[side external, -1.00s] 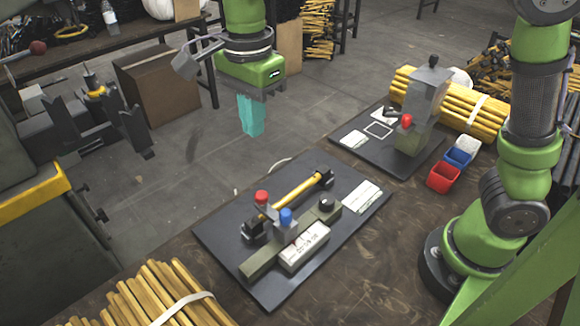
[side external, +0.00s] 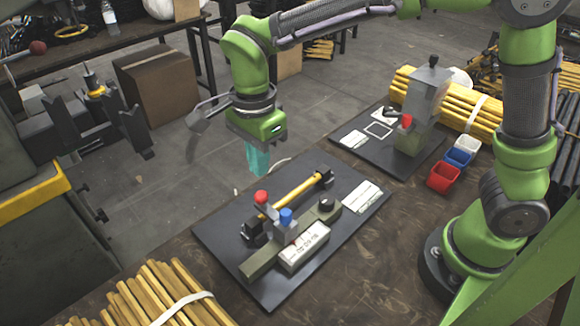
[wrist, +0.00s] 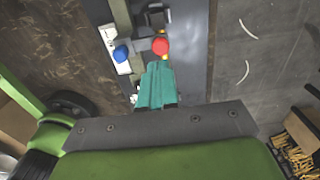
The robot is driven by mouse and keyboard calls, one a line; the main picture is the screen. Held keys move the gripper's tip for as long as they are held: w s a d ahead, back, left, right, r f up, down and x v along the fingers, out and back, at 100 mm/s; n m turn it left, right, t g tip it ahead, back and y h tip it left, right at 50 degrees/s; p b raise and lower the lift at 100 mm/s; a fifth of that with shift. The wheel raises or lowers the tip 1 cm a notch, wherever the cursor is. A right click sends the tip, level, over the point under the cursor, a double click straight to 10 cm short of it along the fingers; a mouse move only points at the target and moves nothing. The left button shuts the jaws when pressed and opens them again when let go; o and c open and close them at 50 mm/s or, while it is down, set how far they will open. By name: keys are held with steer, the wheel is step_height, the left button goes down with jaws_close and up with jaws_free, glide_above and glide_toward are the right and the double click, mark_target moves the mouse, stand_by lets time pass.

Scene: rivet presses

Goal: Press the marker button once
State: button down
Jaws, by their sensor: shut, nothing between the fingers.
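My gripper (side external: 259,172) has teal fingers, pressed together and empty. It hangs above the far-left edge of the front black plate (side external: 335,230), apart from everything there. On that plate is an olive bar fixture (side external: 262,262) with a red button (side external: 261,197) and a blue button (side external: 286,215). I cannot tell which one is the marker button. In the wrist view the fingertips (wrist: 157,66) appear just below the red button (wrist: 160,46), with the blue button (wrist: 121,53) to its left. A white block with lettering (side external: 305,247) sits beside the bar.
A yellow-handled hammer-like part (side external: 295,195) and a black knob (side external: 327,203) are on the front plate. A grey press with another red button (side external: 406,121) stands on the back plate. Wooden handles (side external: 150,295) lie front left.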

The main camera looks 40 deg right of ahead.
mark_target(262, 195)
step_height(262, 195, down, 6)
steer(key=shift+r, duration=0.15)
stand_by(0.3)
steer(key=shift+f, duration=1.35)
step_height(262, 195, up, 15)
steer(key=shift+w+a, duration=0.15)
steer(key=shift+r, duration=0.1)
